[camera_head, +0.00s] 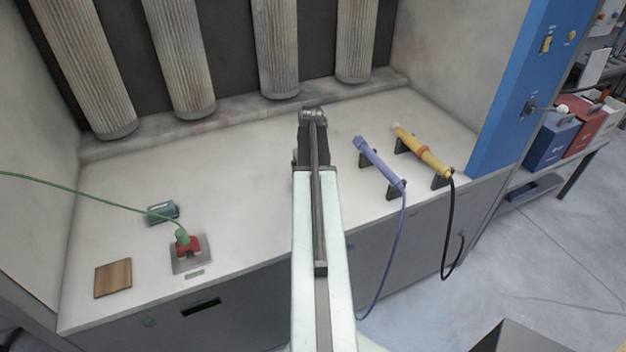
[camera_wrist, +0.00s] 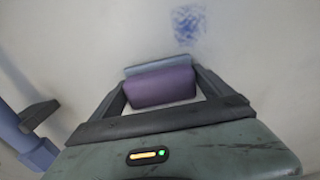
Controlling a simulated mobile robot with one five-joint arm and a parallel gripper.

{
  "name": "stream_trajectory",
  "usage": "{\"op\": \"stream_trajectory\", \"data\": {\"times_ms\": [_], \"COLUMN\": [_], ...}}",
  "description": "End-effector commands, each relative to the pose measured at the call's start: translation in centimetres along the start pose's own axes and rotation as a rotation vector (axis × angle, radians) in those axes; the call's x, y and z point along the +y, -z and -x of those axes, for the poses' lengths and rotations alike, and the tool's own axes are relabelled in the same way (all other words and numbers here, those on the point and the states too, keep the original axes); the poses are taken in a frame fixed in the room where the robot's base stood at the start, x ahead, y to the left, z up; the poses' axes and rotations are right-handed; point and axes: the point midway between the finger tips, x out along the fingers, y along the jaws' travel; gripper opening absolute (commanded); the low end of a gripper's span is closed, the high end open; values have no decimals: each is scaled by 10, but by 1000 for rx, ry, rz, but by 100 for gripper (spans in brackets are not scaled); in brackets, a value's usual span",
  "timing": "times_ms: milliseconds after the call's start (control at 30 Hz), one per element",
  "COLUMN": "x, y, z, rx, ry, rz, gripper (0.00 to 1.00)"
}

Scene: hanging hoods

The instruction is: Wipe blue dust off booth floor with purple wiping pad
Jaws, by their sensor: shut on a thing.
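My gripper (camera_wrist: 162,88) is shut on the purple wiping pad (camera_wrist: 163,87), which sits between the two fingers in the wrist view. The pad has a grey-blue strip along its far edge. A speckled patch of blue dust (camera_wrist: 188,24) lies on the pale booth floor (camera_wrist: 80,40), beyond the pad and slightly right. The pad and dust are apart in this view. I cannot tell whether the pad touches the floor. In the head view my gripper (camera_head: 312,120) is over the middle of the booth floor (camera_head: 240,180); arm and gripper hide the pad, and no dust shows.
A blue-violet tool (camera_head: 380,163) and a yellow tool (camera_head: 423,152) rest on black stands to the right, with hanging cables. A red and grey device (camera_head: 189,252) with a green cable, a teal box (camera_head: 162,212) and a wooden block (camera_head: 113,278) stand left. Ribbed columns (camera_head: 275,50) hang behind.

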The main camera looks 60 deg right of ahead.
Motion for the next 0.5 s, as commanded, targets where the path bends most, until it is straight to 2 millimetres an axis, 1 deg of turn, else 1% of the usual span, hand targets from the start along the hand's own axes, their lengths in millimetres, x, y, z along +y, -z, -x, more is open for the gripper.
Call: {"op": "stream_trajectory", "data": {"times_ms": [233,400,500], "x": [-20,-23,-23], "y": [-1,-1,-5], "z": [-3,-3,-3], "rx": [0,0,-1], "ry": [0,2,3], "rz": [1,1,0], "gripper": [52,53,53]}}
